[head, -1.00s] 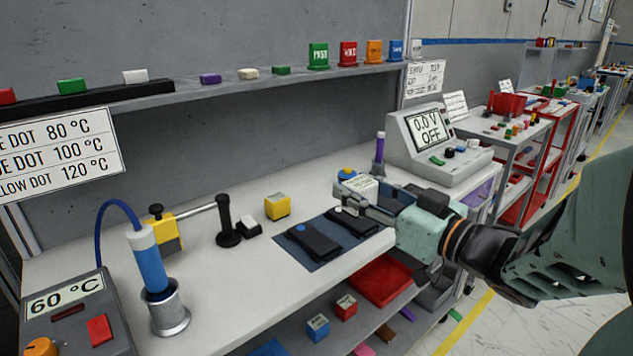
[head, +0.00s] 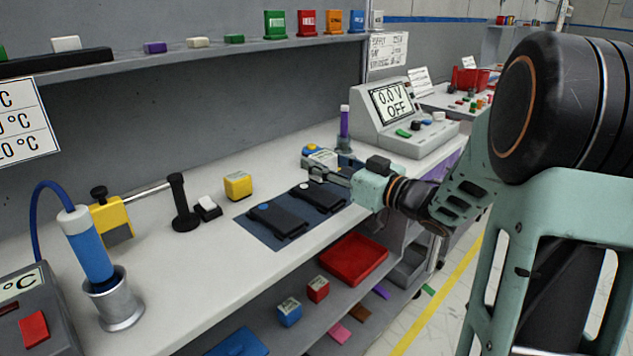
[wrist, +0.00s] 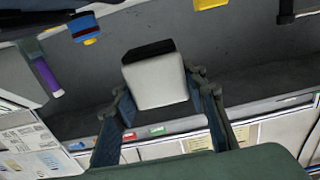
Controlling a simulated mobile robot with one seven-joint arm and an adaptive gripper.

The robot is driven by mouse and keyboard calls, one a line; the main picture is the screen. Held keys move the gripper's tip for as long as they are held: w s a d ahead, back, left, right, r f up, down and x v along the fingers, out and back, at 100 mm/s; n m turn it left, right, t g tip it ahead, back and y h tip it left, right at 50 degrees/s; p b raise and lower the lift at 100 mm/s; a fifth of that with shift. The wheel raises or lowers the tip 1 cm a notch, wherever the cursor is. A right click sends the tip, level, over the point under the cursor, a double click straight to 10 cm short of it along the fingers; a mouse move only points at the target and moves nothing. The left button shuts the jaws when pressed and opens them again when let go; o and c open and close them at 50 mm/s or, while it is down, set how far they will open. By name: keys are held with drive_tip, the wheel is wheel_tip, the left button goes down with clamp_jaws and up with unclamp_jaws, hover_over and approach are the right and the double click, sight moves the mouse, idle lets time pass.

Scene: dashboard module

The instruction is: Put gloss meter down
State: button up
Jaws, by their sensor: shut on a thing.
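My gripper (head: 322,177) is shut on a pale grey block with a black end, which I take to be the gloss meter (wrist: 158,84). In the wrist view the block sits between both fingers. In the head view the gripper is at the right end of the dark blue mat (head: 243,234), close to the right black device (head: 322,200).
A second black device (head: 277,220) lies on the mat. A blue item with a yellow knob (head: 318,156) and a purple-handled tool (head: 344,124) stand behind the gripper. The bench front (head: 190,290) is clear.

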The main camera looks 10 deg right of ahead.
sight(321, 179)
drive_tip(key=shift+w+f, duration=0.65)
drive_tip(key=shift+f, duration=0.1)
drive_tip(key=shift+w+f+b, duration=0.2)
drive_tip(key=shift+f+b, duration=0.75)
drive_tip(key=shift+f, duration=0.75)
drive_tip(key=shift+f, duration=0.15)
drive_tip(key=o, duration=1.4)
drive_tip(key=shift+d+r, duration=0.1)
drive_tip(key=shift+r, duration=0.1)
drive_tip(key=p+v, duration=0.2)
drive_tip(key=v, duration=1)
drive_tip(key=shift+f, duration=0.1)
